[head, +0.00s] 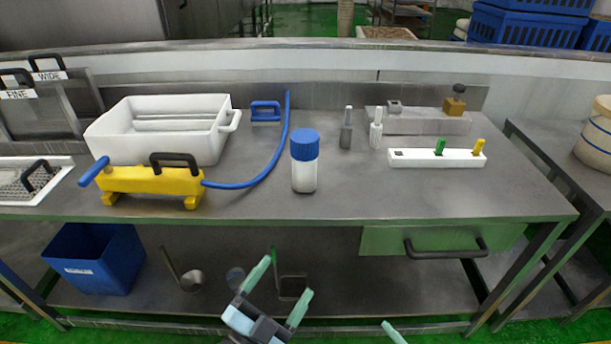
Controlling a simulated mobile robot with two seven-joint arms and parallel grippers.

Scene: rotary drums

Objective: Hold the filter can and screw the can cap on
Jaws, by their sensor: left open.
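The filter can (304,176) is a white cylinder standing upright on the steel table, near its front edge at the middle. The blue ribbed can cap (305,144) sits on top of it; I cannot tell how tightly it is seated. My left gripper (284,280) is open and empty, with its fingers apart. It shows below the table's front edge and a little left of the can, not touching it. Only one pale green fingertip of my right gripper (394,333) shows at the bottom edge, so its opening is hidden.
A yellow pump-like device (150,182) with a blue hose (262,172) stands left of the can, before a white tub (100,137). Table (350,198) around the can is clear.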

